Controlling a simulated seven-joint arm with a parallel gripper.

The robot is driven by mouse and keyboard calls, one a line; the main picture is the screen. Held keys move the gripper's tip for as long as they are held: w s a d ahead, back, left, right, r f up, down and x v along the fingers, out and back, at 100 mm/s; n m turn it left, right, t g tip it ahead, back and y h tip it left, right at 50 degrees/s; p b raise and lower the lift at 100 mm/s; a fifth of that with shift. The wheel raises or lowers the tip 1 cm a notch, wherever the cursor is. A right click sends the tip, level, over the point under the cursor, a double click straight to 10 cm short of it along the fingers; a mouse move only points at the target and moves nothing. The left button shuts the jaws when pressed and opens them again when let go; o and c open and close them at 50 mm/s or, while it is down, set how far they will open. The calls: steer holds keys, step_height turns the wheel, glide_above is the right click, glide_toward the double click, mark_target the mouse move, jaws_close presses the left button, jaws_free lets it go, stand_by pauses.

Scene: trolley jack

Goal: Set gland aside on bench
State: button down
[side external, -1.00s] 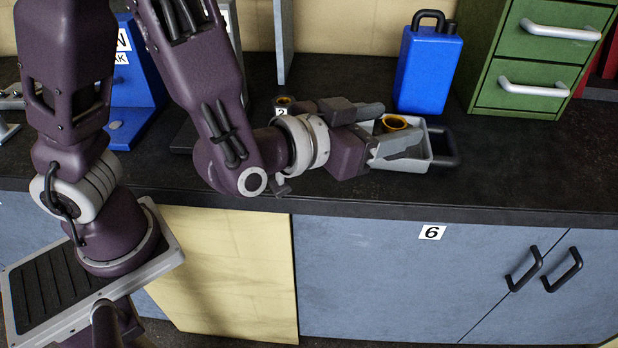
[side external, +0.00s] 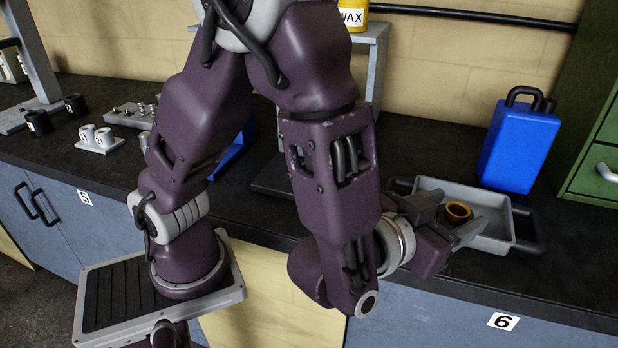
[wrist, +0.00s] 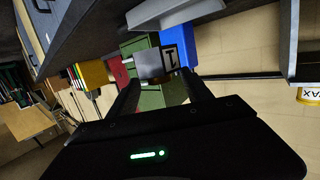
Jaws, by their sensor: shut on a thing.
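The gland shows in the side view as a dark piece with an orange-gold ring top (side external: 457,210), held between the fingers of my gripper (side external: 459,214). The gland's lower part is hidden by the fingers.
The grey tray (side external: 513,228) has black handles. A blue can (side external: 518,145) stands behind it, left of the green drawer cabinet (side external: 592,160). A grey stand (side external: 375,45) carries a yellow WAX container (side external: 353,15).

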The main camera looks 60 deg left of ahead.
steer(key=s+a+f+n+g+y, duration=0.2)
steer(key=a+n+g+y, duration=0.2)
steer(key=a+n, duration=0.1)
steer(key=s+a+f+n+g+y, duration=0.2)
steer(key=s+a+n+g+y, duration=0.1)
steer(key=a+n+g+y, duration=0.2)
steer(key=s+a+f+n+g+y, duration=0.2)
steer(key=s+a+n+g+y, duration=0.1)
steer(key=a+n+g+y, duration=0.1)
steer(key=shift+s+a+f+n+g, duration=0.15)
steer(key=shift+a+n+g, duration=0.1)
steer(key=shift+a, duration=0.25)
steer(key=shift+w+a+f+n+g, duration=0.15)
steer(key=shift+a+n+g, duration=0.1)
steer(key=shift+a, duration=0.25)
steer(key=shift+s+f+n+g, duration=0.2)
steer(key=shift+s+n+g, duration=0.45)
steer(key=shift+g, duration=0.15)
steer(key=r+x, duration=0.1)
steer(key=x, duration=0.3)
steer(key=r+x, duration=0.1)
steer(key=x, duration=0.4)
steer(key=r+x, duration=0.1)
steer(key=x, duration=0.3)
steer(key=shift+a, duration=0.75)
steer(key=x, duration=0.4)
steer(key=shift+f, duration=0.1)
steer(key=shift+f, duration=0.2)
